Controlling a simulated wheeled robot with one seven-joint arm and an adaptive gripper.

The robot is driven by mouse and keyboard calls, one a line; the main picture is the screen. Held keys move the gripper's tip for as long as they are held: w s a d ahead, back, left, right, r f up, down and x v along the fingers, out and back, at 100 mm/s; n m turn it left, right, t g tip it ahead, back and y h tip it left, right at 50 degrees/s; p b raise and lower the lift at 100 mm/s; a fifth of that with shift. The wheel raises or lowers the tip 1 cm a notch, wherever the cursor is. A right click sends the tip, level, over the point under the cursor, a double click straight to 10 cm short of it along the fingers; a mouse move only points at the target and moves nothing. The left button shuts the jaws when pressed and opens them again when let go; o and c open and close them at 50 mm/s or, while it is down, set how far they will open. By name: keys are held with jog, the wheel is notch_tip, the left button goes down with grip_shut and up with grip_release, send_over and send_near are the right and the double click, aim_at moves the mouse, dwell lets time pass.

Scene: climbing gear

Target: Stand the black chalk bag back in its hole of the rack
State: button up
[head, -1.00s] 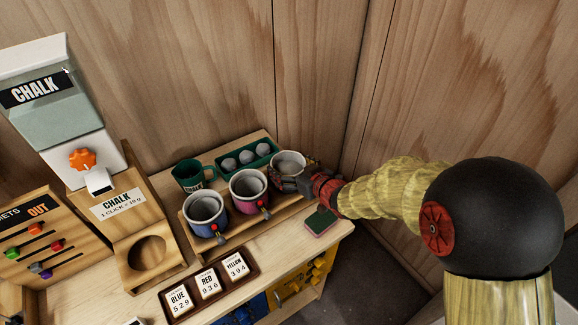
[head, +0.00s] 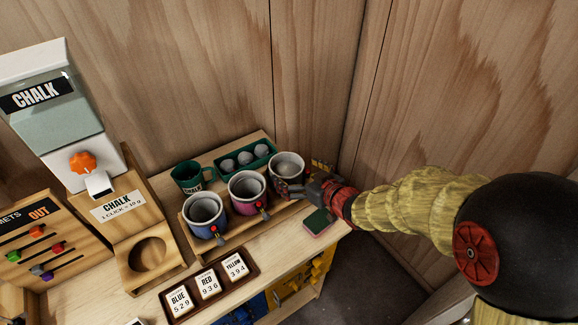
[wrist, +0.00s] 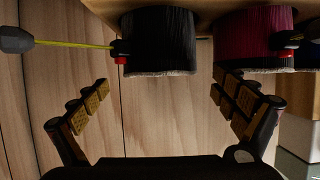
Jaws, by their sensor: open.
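The black chalk bag (head: 290,184) stands upright at the right end of the wooden rack (head: 238,230), in line with the other bags. Its lower part and the hole are partly hidden, so I cannot tell how deep it sits. In the wrist view the black bag (wrist: 160,42) hangs upside down in the picture, with a thin yellow rod and a red fitting on its side. My gripper (head: 309,190) is just right of the bag in the head view. In the wrist view my gripper (wrist: 163,97) is open and empty, its fingers spread apart and clear of the bag.
A blue bag (head: 209,224) and a crimson bag (head: 244,199) stand in the rack. Behind are a green mug (head: 188,178) and a green tray of grey balls (head: 222,169). A small pad (head: 318,222) lies by the table's right edge. Wooden walls close the corner.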

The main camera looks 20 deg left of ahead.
jog(key=s+d+r+m+t+h, duration=0.1)
jog(key=d+r+m+h, duration=0.2)
jog(key=d, duration=0.5)
jog(key=s+d+r+m+h+p, duration=0.1)
jog(key=s+d+r+h, duration=0.15)
jog(key=d+r, duration=0.45)
jog(key=s+d+r+m+t+h, duration=0.1)
jog(key=d+r+h, duration=0.2)
jog(key=d, duration=0.7)
jog(key=s+d+r+m+g+h, duration=0.1)
jog(key=s+d, duration=0.3)
jog(key=s, duration=0.7)
jog(key=s+d+r+m+g, duration=0.1)
jog(key=s+d+m+g, duration=0.2)
jog(key=s, duration=0.8)
jog(key=shift+s+d+r+m+g+h, duration=0.3)
jog(key=shift+s+d+m+g+h, duration=0.15)
jog(key=shift+g, duration=0.25)
jog(key=shift+f, duration=0.15)
jog(key=shift+f+b, duration=0.85)
jog(key=shift+b, duration=0.1)
